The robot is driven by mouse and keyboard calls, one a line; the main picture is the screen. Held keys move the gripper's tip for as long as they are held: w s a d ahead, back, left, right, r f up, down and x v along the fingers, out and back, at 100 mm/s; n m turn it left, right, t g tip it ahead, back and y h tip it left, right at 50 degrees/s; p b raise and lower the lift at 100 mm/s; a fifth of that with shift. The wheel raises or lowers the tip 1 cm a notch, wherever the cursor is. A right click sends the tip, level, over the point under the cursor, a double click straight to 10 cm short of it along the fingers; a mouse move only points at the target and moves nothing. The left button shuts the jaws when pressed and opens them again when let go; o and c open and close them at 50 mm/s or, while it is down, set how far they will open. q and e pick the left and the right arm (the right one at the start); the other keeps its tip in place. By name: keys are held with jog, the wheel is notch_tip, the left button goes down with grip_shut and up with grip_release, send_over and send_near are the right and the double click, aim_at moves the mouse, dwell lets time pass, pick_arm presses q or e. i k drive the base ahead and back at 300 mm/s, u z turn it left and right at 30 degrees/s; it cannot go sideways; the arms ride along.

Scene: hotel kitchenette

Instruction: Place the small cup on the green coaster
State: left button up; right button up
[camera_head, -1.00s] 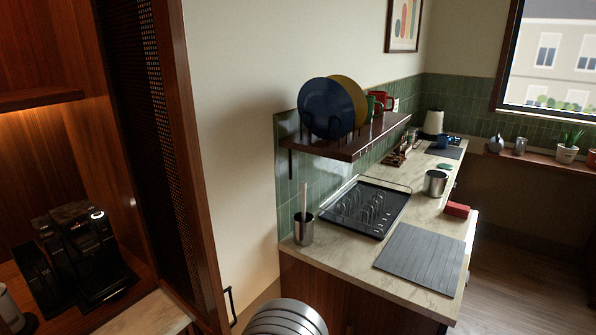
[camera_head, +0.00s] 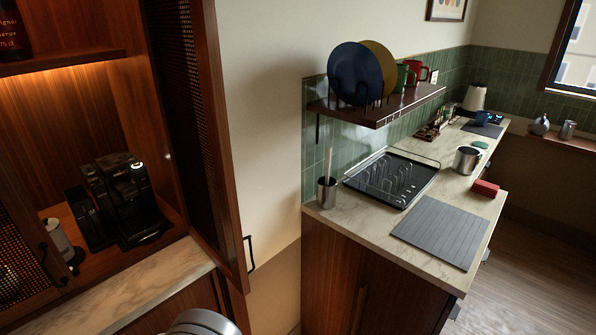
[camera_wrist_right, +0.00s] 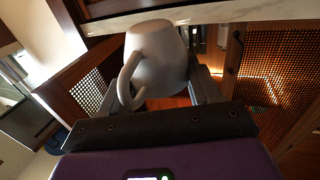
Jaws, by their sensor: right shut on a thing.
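A small pale grey cup (camera_wrist_right: 160,50) with a loop handle fills the upper middle of the right wrist view. My right gripper (camera_wrist_right: 165,82) is shut on it; the handle is on the left side in that view. The cup hides part of the fingers, and I cannot tell how upright it is in the room. The green coaster (camera_head: 480,145) lies flat on the far counter in the head view, behind a metal pot. The held cup is not visible in the head view. My left gripper is in neither view.
An open cabinet door (camera_head: 205,140) stands at left, near a coffee machine (camera_head: 125,195).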

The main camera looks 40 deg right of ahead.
aim_at(483, 144)
jog(key=k, duration=0.3)
jog(key=z, duration=3.6)
jog(key=i, duration=5.5)
jog(key=u, duration=0.3)
